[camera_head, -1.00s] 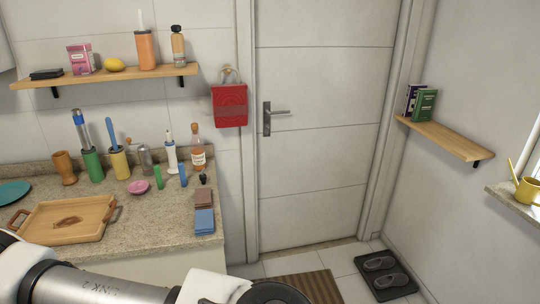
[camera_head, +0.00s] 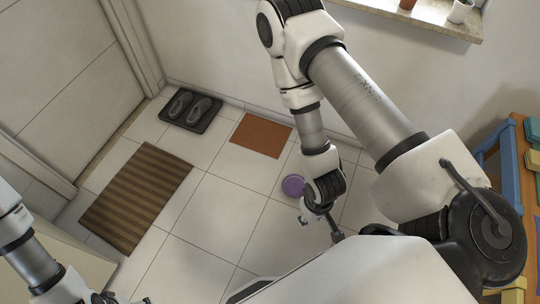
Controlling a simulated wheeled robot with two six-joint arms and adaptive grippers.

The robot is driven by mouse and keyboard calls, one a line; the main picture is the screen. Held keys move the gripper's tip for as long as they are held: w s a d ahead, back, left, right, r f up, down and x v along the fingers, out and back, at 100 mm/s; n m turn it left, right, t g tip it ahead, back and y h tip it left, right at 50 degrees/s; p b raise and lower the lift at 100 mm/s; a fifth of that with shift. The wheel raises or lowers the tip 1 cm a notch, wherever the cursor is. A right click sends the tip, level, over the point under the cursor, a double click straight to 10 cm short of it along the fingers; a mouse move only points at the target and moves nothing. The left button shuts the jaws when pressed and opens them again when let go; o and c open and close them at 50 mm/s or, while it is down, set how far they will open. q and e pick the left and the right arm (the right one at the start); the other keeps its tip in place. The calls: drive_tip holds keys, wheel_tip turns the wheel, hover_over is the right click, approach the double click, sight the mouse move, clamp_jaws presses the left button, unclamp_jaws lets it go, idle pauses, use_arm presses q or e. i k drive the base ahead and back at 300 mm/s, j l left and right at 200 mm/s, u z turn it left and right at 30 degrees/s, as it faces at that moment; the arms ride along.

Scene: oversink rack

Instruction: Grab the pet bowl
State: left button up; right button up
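A round purple pet bowl (camera_head: 293,186) sits on the tiled floor. My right gripper (camera_head: 320,226) is just below and right of it in the picture, with the wrist close beside the bowl's right edge. Its fingers appear spread, with nothing seen between them. Whether it touches the bowl I cannot tell. My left gripper (camera_head: 122,299) is at the bottom left, mostly cut off by the picture's edge, far from the bowl.
An orange-brown mat (camera_head: 261,135) lies behind the bowl. A dark tray with slippers (camera_head: 190,110) and a striped doormat (camera_head: 137,197) lie to the left. A windowsill (camera_head: 425,15) is above. A blue-legged wooden table (camera_head: 497,150) stands right. Floor tiles left of the bowl are clear.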

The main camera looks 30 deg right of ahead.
sight(292, 184)
drive_tip(key=z, duration=1.25)
drive_tip(key=i+j+z, duration=0.25)
drive_tip(key=i+j, duration=0.2)
drive_tip(key=i, duration=0.15)
drive_tip(key=i+j+z, duration=0.25)
drive_tip(key=i+j, duration=0.3)
